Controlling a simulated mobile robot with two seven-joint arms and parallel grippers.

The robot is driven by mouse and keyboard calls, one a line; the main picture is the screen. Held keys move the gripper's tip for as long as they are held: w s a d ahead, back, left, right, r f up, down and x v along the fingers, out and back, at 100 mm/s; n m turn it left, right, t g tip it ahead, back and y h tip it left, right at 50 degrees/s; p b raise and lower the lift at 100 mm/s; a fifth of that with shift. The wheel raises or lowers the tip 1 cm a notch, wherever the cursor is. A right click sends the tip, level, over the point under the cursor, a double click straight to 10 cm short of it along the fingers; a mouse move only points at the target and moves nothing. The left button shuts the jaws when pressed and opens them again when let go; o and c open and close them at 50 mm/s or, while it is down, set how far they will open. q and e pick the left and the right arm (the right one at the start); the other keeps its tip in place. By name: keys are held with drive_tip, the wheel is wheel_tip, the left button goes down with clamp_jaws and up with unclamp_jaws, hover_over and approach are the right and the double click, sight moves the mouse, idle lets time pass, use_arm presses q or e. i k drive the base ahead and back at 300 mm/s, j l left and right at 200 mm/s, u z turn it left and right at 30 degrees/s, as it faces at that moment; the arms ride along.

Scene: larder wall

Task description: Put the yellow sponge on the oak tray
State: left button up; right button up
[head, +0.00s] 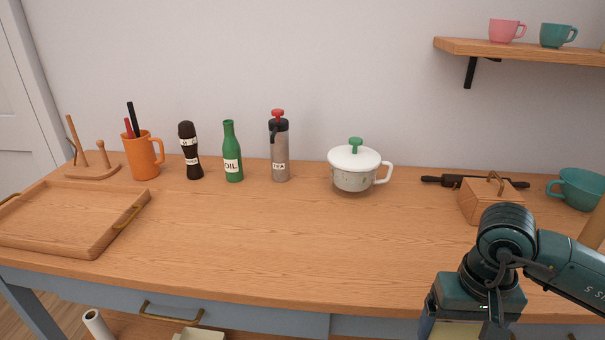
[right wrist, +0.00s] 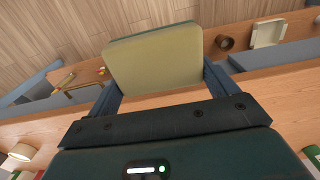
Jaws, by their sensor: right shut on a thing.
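The yellow sponge (right wrist: 155,60) is a pale yellow block with a darker greenish layer along its edge. My right gripper (right wrist: 160,82) is shut on it, with one finger at each side. In the head view, a part of the sponge (head: 455,330) shows below my right wrist at the bottom edge, in front of the table. The oak tray (head: 65,216) lies at the left end of the table, empty, with brass handles. It is far to the left of my right gripper. My left gripper is not in view.
An orange mug (head: 144,158), pepper mill (head: 188,155), green oil bottle (head: 231,155), tea flask (head: 279,152) and white lidded pot (head: 354,170) stand along the back. A wooden box (head: 484,200) is at the right. The table's front middle is clear.

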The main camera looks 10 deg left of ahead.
sight(89, 219)
drive_tip(key=j+u, duration=0.1)
drive_tip(key=u, duration=0.25)
drive_tip(key=i+j+u, duration=0.1)
drive_tip(key=u, duration=0.3)
drive_tip(key=j+u, duration=0.1)
drive_tip(key=u, duration=0.25)
drive_tip(key=i+j+u, duration=0.25)
drive_tip(key=i, duration=0.25)
drive_tip(key=i+j+u, duration=0.3)
drive_tip(key=i, duration=0.25)
drive_tip(key=i+j, duration=0.25)
drive_tip(key=i, duration=0.2)
